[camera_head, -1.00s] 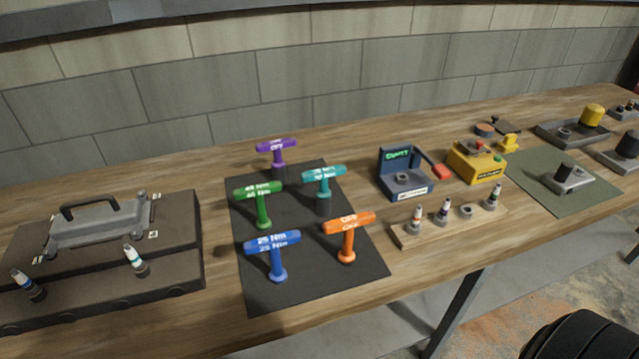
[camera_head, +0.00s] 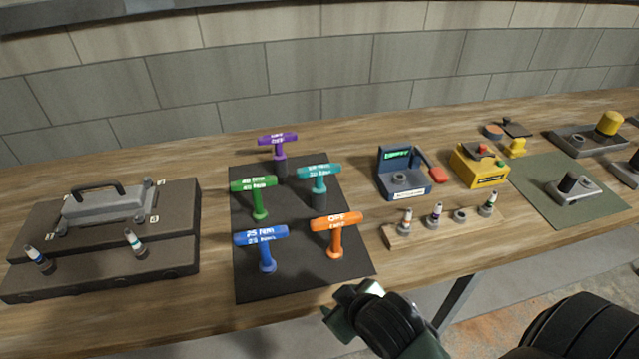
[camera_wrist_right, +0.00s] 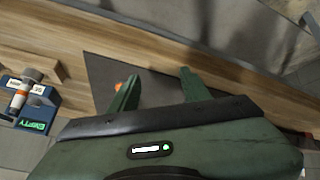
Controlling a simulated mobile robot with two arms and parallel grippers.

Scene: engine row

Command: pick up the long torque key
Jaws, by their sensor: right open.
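Several T-handled torque keys stand on a black mat (camera_head: 308,281): purple (camera_head: 278,141), green (camera_head: 255,185), teal (camera_head: 319,171), blue (camera_head: 261,236) and orange (camera_head: 336,222). The purple and teal keys have dark collars at the foot. I cannot tell for sure which one is the long key. My right gripper (camera_head: 340,297) is at the bench's front edge, below the orange key and apart from it. In the right wrist view its two fingers (camera_wrist_right: 157,82) are open and empty, with a speck of orange behind one finger. My left gripper is not in view.
A dark case (camera_head: 105,269) with a handle lies left of the mat. A wooden rack (camera_head: 395,240) with small bits, a blue tester (camera_head: 403,190) and a yellow box (camera_head: 478,170) stand to the right. A green mat (camera_head: 560,215) lies further right. Bare bench shows behind the keys.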

